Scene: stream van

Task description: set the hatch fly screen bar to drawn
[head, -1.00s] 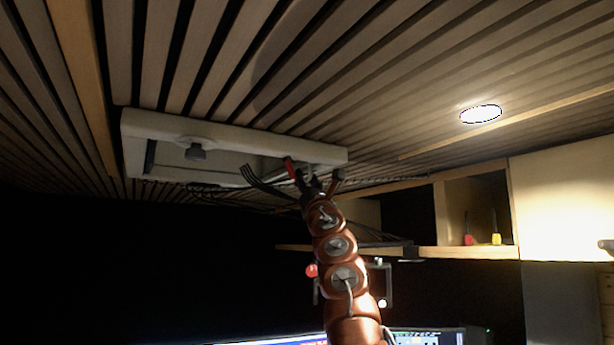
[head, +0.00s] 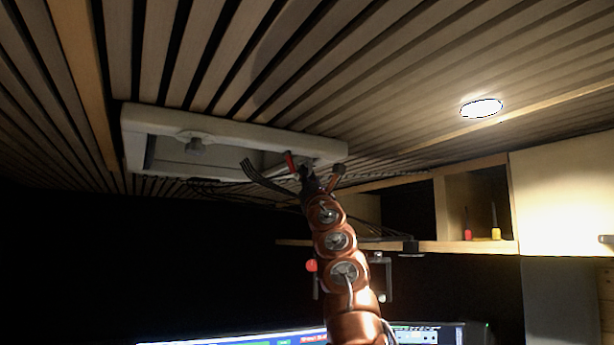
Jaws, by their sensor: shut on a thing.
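The white hatch frame (head: 180,121) is set in the slatted ceiling, left of centre. A greyish knob-like part (head: 195,147) sits at its far inner side. My gripper (head: 290,172) is at the frame's right end, reaching up from my copper-coloured arm. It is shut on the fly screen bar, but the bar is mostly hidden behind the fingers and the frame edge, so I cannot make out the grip. A red piece shows beside the fingers.
A round ceiling lamp (head: 481,108) is lit at the right. A wooden shelf (head: 470,247) with small red and yellow tools and a pale cabinet (head: 565,200) stand at the right. A lit monitor (head: 240,341) shows at the bottom. The lower left is dark.

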